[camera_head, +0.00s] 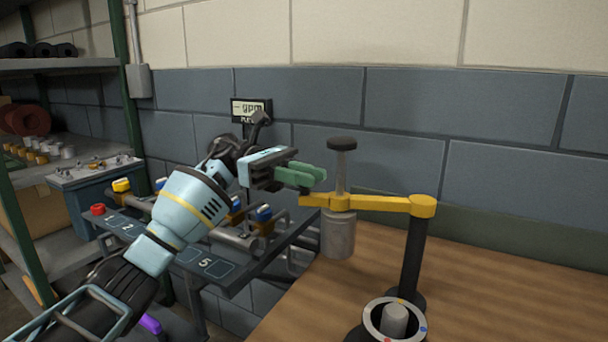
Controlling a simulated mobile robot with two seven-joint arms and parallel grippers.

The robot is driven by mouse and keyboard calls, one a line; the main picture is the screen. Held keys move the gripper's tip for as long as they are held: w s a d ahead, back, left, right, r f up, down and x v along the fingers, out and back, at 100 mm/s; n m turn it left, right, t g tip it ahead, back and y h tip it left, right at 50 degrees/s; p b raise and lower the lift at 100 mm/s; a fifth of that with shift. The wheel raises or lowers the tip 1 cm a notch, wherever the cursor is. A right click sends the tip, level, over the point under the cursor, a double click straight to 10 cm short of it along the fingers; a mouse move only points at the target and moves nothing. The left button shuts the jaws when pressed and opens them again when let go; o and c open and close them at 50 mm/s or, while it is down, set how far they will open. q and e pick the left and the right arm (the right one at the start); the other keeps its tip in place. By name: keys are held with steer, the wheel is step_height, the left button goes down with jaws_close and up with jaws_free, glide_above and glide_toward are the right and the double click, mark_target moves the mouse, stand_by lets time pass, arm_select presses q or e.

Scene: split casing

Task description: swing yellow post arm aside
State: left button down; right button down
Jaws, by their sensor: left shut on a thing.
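The yellow post arm (380,203) reaches left from the top of a black post (412,260) on the wooden table. A rod with a black knob (342,144) passes upright through the arm, with a grey cylinder (338,236) below it. My left gripper (302,176), with green fingers, is shut at the arm's free left end. The exact contact is partly hidden by the fingers. My right gripper is not in view.
A round casing part (395,320) with coloured dots stands near the post's foot. The wooden table (500,290) is clear to the right. A dark numbered rack (205,262) lies below my left arm, and a small display (250,109) stands behind it. Shelves are at the left.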

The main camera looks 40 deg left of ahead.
arm_select(q)
steer(key=shift+a, duration=0.1)
steer(key=c, duration=1.4)
jaws_free()
steer(key=shift+w, duration=0.2)
steer(key=shift+o, duration=0.2)
steer(key=shift+s, duration=0.1)
steer(key=a, duration=0.7)
steer(key=shift+s+a+b, duration=0.25)
steer(key=shift+a+b, duration=0.05)
steer(key=shift+a, duration=0.1)
